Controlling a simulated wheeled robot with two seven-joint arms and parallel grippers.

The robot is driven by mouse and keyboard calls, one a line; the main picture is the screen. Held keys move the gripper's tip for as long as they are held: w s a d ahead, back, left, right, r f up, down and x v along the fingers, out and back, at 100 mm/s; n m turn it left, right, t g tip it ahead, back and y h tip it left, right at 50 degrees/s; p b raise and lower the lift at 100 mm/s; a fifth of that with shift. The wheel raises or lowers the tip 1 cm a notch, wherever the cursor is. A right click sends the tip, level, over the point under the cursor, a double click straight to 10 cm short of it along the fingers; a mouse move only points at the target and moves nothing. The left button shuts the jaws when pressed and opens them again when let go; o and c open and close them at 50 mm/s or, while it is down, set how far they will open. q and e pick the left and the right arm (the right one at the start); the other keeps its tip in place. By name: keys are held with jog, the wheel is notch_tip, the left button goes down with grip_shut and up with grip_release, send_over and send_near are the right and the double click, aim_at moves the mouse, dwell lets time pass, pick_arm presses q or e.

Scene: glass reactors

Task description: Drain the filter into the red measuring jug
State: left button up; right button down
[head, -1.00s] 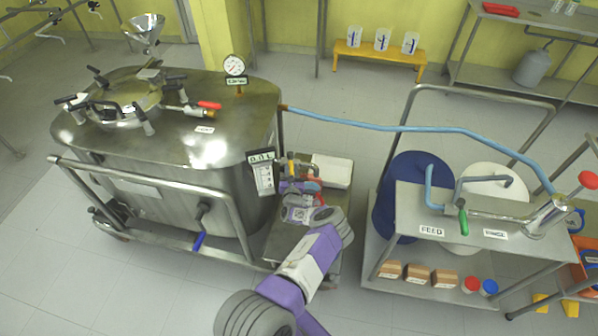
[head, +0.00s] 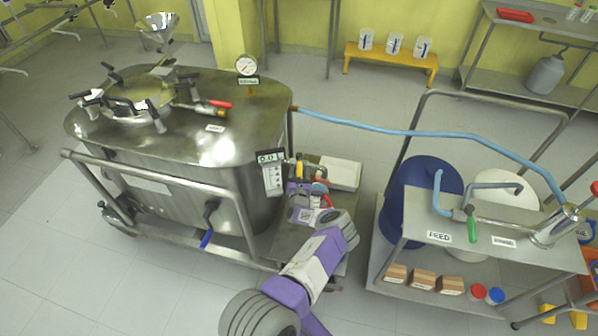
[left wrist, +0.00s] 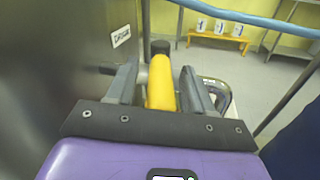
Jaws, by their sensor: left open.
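The large steel vessel (head: 175,165), which I take for the filter, stands at left with a display box (head: 271,172) on its right end. A yellow valve handle (left wrist: 160,86) with a dark tip lies between the spread jaws of my left gripper (left wrist: 163,82). It also shows in the head view (head: 299,170). My left gripper (head: 305,184) is open around this handle, beside the vessel's outlet end. Whether the jaws touch it I cannot tell. A small red part shows by the gripper; the gripper hides most there, and I cannot make out the red measuring jug.
A white box (head: 341,173) sits behind the gripper on a low steel stand. A blue hose (head: 400,132) runs from the vessel to the cart (head: 408,239) at right, with blue and white drums. Open floor lies behind, before an orange bench (head: 390,60).

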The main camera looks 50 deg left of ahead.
pick_arm(q)
jog(key=p+v, duration=0.2)
jog(key=v, duration=0.5)
jog(key=shift+s+d, duration=0.15)
jog(key=shift+d, duration=0.05)
